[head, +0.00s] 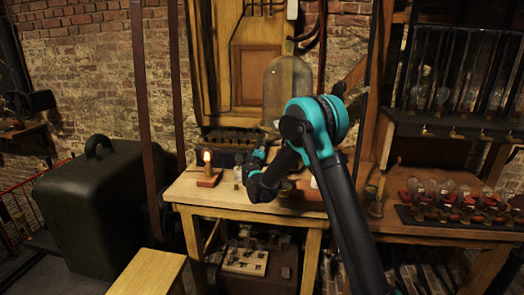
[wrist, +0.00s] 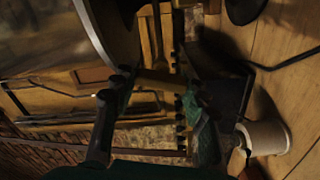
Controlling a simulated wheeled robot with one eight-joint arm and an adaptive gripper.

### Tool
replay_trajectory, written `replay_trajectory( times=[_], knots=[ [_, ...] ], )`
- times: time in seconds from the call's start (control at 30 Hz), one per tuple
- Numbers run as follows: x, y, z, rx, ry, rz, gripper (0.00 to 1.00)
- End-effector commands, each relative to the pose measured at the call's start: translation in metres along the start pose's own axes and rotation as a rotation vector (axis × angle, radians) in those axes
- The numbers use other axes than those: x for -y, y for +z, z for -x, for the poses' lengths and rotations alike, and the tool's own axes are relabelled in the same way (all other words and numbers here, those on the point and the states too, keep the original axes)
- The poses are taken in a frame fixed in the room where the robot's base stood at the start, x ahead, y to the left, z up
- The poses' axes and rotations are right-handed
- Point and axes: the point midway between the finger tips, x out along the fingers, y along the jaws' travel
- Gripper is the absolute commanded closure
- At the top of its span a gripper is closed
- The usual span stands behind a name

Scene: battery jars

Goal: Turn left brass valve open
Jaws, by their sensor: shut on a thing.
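My gripper (head: 256,165) is at the back of the wooden workbench (head: 250,205), just left of and below the glass bell jar (head: 287,88). In the wrist view my gripper (wrist: 158,92) has its dark fingers on either side of a dull brass-coloured bar (wrist: 163,80), and it is shut on it. The bar looks like the handle of a brass valve. The picture is too dark to tell how far it is turned. In the head view my own arm and gripper hide the valve.
A white spool-like thing (wrist: 266,137) shows close by in the wrist view. Rows of glass bulbs (head: 455,192) stand at the right. The bench's front left is clear.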

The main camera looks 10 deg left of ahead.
Motion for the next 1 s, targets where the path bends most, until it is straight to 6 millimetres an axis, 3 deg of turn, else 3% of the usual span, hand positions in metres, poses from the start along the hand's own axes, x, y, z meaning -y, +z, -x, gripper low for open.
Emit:
replay_trajectory(
  times=[0.43, 1.0],
  knots=[
    [0.0022, -0.0003, 0.0006, -0.001, -0.001, 0.283, 0.85],
    [0.0026, -0.0003, 0.0007, -0.002, -0.001, 0.351, 0.85]
  ],
)
